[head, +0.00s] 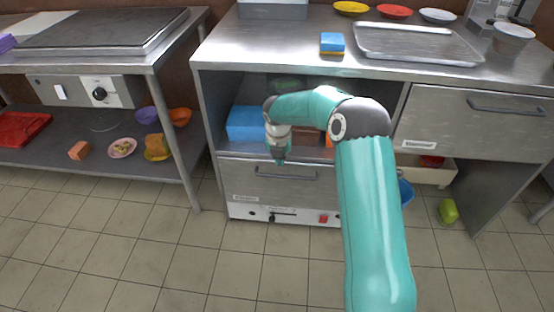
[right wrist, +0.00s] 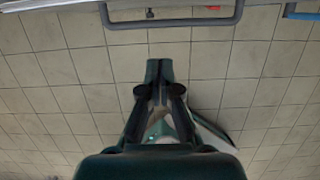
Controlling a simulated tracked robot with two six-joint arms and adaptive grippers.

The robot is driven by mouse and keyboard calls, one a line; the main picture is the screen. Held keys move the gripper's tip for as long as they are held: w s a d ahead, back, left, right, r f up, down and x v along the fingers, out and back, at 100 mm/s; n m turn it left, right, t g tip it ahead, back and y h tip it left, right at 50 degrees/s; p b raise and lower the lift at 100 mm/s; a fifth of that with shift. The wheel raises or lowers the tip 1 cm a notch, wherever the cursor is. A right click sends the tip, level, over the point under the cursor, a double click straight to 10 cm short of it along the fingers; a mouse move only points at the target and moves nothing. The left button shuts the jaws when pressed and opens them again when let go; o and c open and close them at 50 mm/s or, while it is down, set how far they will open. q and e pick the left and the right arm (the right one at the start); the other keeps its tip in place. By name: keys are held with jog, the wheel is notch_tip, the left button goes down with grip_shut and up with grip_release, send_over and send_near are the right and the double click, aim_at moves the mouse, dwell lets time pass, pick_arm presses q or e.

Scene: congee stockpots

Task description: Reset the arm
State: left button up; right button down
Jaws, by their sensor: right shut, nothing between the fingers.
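My right arm reaches in from the bottom right of the head view, and its right gripper (head: 279,156) hangs in front of the steel cabinet, just above the lower drawer handle. In the right wrist view the right gripper (right wrist: 160,75) points over the tiled floor with its fingers together. Nothing shows between them. My left gripper is not in view.
A steel cabinet (head: 225,80) with a lower drawer (head: 310,190) and a right drawer (head: 470,125) stands ahead. A steel tray (head: 415,43) and a blue sponge (head: 332,42) lie on top. A griddle table (head: 150,65) stands left. A green object (head: 448,211) lies on the floor. The front floor is clear.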

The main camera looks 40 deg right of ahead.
jog(key=s+a+f+g+y, duration=0.1)
jog(key=s+a+f, duration=0.2)
jog(key=a+f, duration=0.3)
jog(key=s+a+f+g+y, duration=0.1)
jog(key=s+a+f, duration=0.2)
jog(key=a, duration=0.5)
jog(key=s+a+f+g+y, duration=0.1)
jog(key=s+a+f+y, duration=0.1)
jog(key=s+a+f, duration=0.4)
jog(key=s+a+f+m+y, duration=0.2)
jog(key=s+a+f+m, duration=0.2)
jog(key=s+a+m, duration=1.3)
jog(key=w+d+r+m+t+p, duration=0.1)
jog(key=r+m+p, duration=0.4)
jog(key=r+p, duration=0.9)
jog(key=w+d+r+m+t+p, duration=0.1)
jog(key=w+r+m+p, duration=0.2)
jog(key=r+p, duration=1.2)
jog(key=m, duration=0.3)
jog(key=shift+w+d, duration=0.3)
jog(key=shift+d, duration=0.05)
